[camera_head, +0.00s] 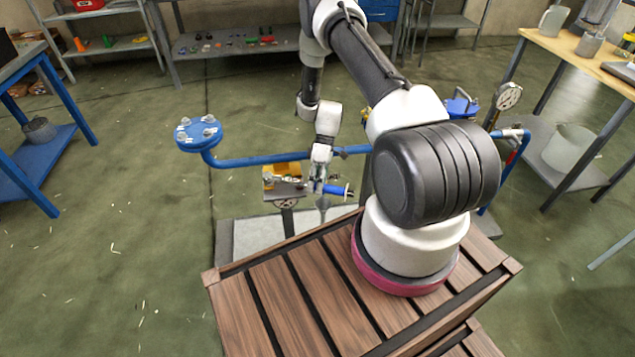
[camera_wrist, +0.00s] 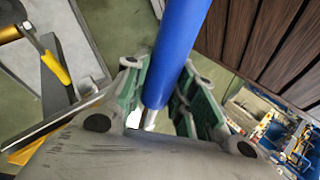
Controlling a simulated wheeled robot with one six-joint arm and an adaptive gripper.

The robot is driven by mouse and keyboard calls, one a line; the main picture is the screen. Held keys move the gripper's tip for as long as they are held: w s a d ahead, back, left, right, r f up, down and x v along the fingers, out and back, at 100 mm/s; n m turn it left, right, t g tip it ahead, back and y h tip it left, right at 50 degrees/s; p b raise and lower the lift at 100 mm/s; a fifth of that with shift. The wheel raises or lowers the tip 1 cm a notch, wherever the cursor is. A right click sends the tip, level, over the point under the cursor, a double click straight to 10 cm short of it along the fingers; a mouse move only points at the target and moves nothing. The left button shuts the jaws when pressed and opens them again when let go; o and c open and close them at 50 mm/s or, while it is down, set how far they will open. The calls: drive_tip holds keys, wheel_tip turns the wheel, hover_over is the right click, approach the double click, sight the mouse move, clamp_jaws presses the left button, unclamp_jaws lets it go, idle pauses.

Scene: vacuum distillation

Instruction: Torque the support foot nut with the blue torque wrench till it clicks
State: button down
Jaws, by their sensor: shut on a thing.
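My gripper (camera_head: 319,184) is shut on the blue torque wrench (camera_head: 335,190), just beyond the wooden slatted deck. In the wrist view the wrench's blue handle (camera_wrist: 180,45) runs up between the green-padded fingers of my gripper (camera_wrist: 165,98). A bright metal part of the wrench shows below the blue handle. I cannot make out the support foot nut in either view; the arm and the gripper cover part of the pipework.
A small stand (camera_head: 284,193) carrying yellow items is close left of my gripper. A blue pipe (camera_head: 255,161) with a bolted flange (camera_head: 198,133) runs behind it. A pressure gauge (camera_head: 508,96) stands at right. The floor at left is mostly clear.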

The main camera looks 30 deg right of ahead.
drive_tip(key=shift+s, duration=0.1)
drive_tip(key=shift+s+a+m+t+y, duration=0.4)
drive_tip(key=shift+s+a+m+t, duration=0.2)
drive_tip(key=shift+s+a+m, duration=0.5)
drive_tip(key=shift+w+a, duration=0.1)
drive_tip(key=shift+a, duration=0.05)
drive_tip(key=shift+a, duration=0.15)
drive_tip(key=shift+w+d, duration=0.15)
drive_tip(key=shift+d, duration=0.2)
drive_tip(key=shift+r, duration=0.15)
